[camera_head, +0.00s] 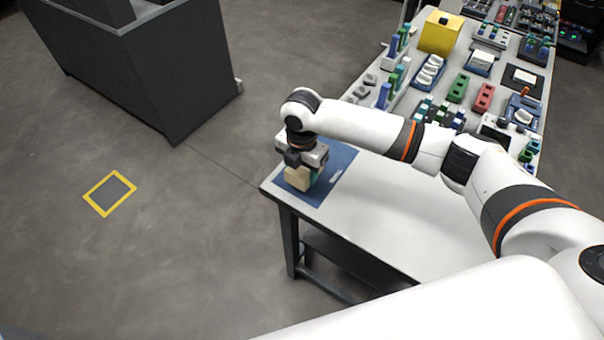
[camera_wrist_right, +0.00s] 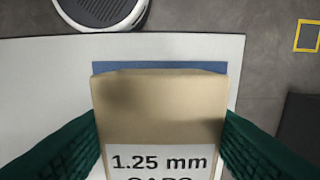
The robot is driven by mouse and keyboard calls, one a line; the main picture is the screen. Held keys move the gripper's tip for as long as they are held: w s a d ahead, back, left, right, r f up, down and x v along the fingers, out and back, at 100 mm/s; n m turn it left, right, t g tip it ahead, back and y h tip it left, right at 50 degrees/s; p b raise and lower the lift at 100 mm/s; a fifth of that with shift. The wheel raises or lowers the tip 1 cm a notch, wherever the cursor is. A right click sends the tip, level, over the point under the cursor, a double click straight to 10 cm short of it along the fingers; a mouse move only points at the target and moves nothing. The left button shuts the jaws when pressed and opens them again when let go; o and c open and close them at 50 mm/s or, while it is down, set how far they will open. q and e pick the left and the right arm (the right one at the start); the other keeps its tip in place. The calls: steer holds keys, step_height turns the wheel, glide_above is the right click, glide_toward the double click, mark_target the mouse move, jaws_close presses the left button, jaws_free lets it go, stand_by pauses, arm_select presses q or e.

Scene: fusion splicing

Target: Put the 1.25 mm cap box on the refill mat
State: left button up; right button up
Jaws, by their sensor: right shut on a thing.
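The 1.25 mm cap box (camera_head: 297,179) is a tan box with a white label reading "1.25 mm". It fills the middle of the right wrist view (camera_wrist_right: 158,110). My right gripper (camera_head: 304,166) is shut on it, with a green finger on each side. The refill mat (camera_head: 337,163) is a dark blue sheet at the table's near left corner. The box is over the mat; whether it touches the mat I cannot tell. A strip of the mat (camera_wrist_right: 160,67) shows past the box in the right wrist view. My left gripper is not in view.
The white table (camera_head: 380,215) is bare beside the mat. Its far part holds several trays, racks and a yellow box (camera_head: 440,33). The table edge is close to the mat. A dark cabinet (camera_head: 150,75) stands apart at the upper left, and a yellow-framed square (camera_head: 110,194) marks the floor.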

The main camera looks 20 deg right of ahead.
mark_target(302, 168)
steer(key=shift+f, duration=1.35)
steer(key=shift+f, duration=0.15)
steer(key=o, duration=1)
step_height(302, 168, up, 12)
steer(key=shift+r, duration=0.15)
steer(key=shift+s, duration=0.1)
